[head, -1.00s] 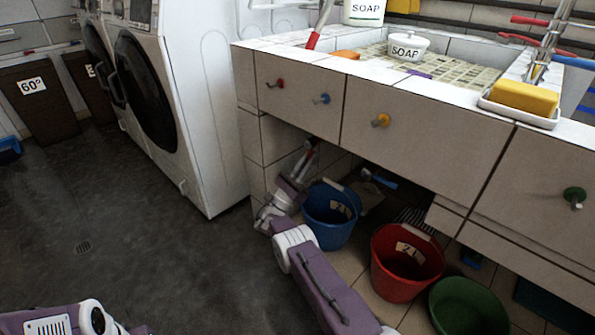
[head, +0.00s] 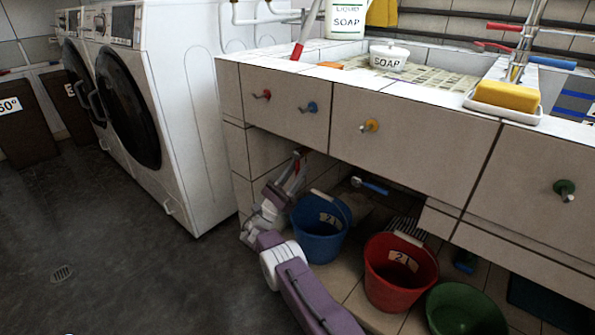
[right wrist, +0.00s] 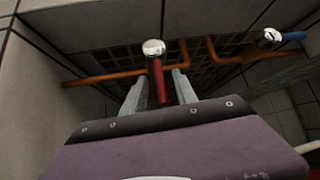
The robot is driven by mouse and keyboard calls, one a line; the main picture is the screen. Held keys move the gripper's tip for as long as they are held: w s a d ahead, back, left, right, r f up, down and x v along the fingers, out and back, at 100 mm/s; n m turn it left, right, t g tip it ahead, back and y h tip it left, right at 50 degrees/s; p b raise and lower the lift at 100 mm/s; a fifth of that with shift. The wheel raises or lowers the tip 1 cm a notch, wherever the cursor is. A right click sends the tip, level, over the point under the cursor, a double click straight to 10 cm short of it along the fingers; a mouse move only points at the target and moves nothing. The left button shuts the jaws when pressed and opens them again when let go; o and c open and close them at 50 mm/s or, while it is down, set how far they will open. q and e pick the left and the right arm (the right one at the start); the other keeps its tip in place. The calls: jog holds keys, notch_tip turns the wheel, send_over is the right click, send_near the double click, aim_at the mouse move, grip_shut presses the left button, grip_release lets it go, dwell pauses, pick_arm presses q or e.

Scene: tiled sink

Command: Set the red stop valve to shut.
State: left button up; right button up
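The red stop valve has a red lever handle (right wrist: 158,82) with a round silver end, on an orange pipe under the sink in the right wrist view. My right gripper (right wrist: 160,88) is open, with one grey finger on each side of the red handle. Gaps show between the handle and both fingers. In the head view my right gripper (head: 293,172) reaches under the counter, behind and left of the blue bucket, with a bit of red at its tip. My left gripper is not in view.
A blue-handled valve (right wrist: 290,37) sits to the right on the pipes; it also shows in the head view (head: 372,187). A blue bucket (head: 320,228), red bucket (head: 400,272) and green basin (head: 465,310) stand beneath the counter. A red knob (head: 262,95) is on the counter front.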

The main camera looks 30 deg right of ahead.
jog(key=w+b+v, duration=0.1)
jog(key=b+v, duration=0.1)
jog(key=v, duration=0.7)
jog(key=shift+s, duration=0.5)
